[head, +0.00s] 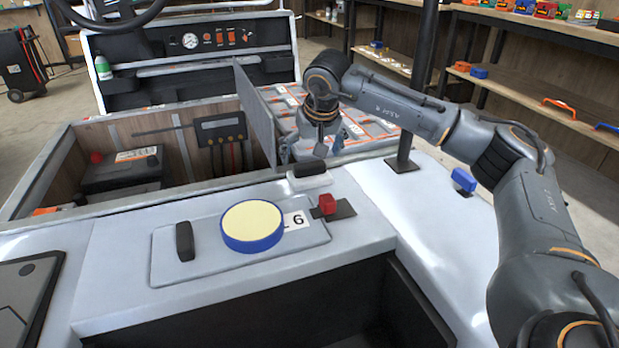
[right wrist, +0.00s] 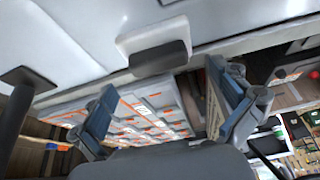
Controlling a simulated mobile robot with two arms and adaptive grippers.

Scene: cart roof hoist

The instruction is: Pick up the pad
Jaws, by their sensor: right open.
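The pad (head: 252,224) is a round disc with a pale yellow top and a blue rim. It lies on a raised light-grey plate (head: 168,262) on the cart's front deck, partly beside a white label marked with a 6. My right gripper (head: 312,150) is open and empty, behind and to the right of the pad, beyond the deck's far edge. In the right wrist view its spread fingers (right wrist: 160,88) have nothing between them, and the pad does not show there. My left gripper is in neither view.
A black-topped latch (head: 310,170) and a red knob (head: 327,203) stand on the deck near my right gripper. A black handle (head: 184,241) stands left of the pad. A black post (head: 404,160) rises at right. An open bay holds a battery (head: 122,172).

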